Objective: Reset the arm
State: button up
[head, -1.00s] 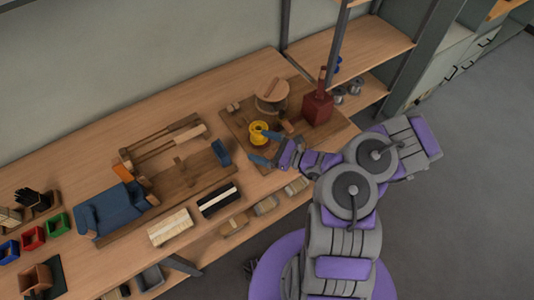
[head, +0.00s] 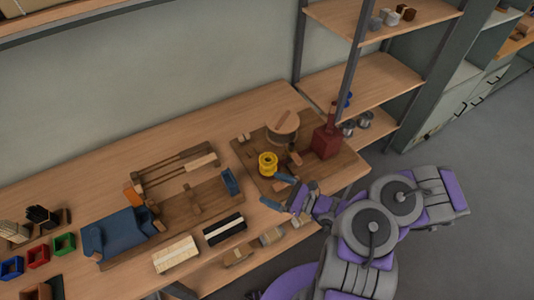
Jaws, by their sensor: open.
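My gripper (head: 279,191) is at the front edge of the wooden workbench (head: 110,140), at the end of my purple and grey arm. Its two blue fingers are spread apart and I see nothing between them. A yellow spool (head: 268,164) stands upright on a brown board (head: 250,150), just behind and left of the upper fingertip. The gripper appears apart from the spool.
A round wooden piece (head: 283,126) and a dark red block with a handle (head: 327,142) stand on the board. A wooden jig with a blue cloth (head: 120,232) lies left. Open shelves (head: 375,85) rise at the right.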

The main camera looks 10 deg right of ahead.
jog(key=s+a+r+n+g+y, duration=0.2)
jog(key=s+a+r+n+g, duration=0.1)
jog(key=a+r+n+g, duration=0.35)
jog(key=s+a+r+n+g+y, duration=0.1)
jog(key=s+a+r+n+g, duration=0.3)
jog(key=r+n, duration=0.4)
jog(key=s+a+r+n+g+h, duration=0.1)
jog(key=s+r+n+g+h, duration=0.55)
jog(key=s, duration=0.25)
jog(key=s+d+r+n+t+h, duration=0.4)
jog(key=s+d+r+h, duration=0.1)
jog(key=s+d+h, duration=0.5)
jog(key=d, duration=0.2)
jog(key=shift+s+d+n, duration=0.3)
jog(key=shift+d+n, duration=0.05)
jog(key=shift+n, duration=0.05)
